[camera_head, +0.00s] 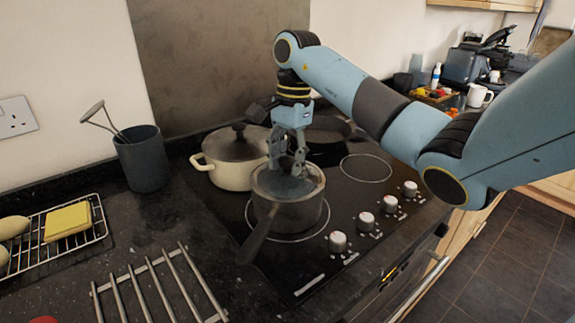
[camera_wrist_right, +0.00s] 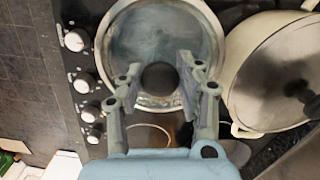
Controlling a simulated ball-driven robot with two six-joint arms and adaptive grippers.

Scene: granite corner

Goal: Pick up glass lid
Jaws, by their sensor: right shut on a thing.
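The glass lid (camera_head: 268,184) sits on or just at the rim of the grey saucepan (camera_head: 285,214) on the hob; I cannot tell whether there is a gap. In the right wrist view the round glass lid (camera_wrist_right: 150,38) has a dark round knob (camera_wrist_right: 159,77) in its middle. My right gripper (camera_head: 288,172) points down over the saucepan, shut on the lid's knob, with one finger on each side of it. The fingers hide part of the lid in the head view. My left gripper is not in view.
A cream pot (camera_head: 225,177) with its own lid stands close beside the saucepan. A dark frying pan (camera_head: 325,135) is behind. The saucepan handle (camera_head: 256,236) points to the front. Hob knobs (camera_head: 338,241) line the right; a metal trivet (camera_head: 160,285) lies at the front left.

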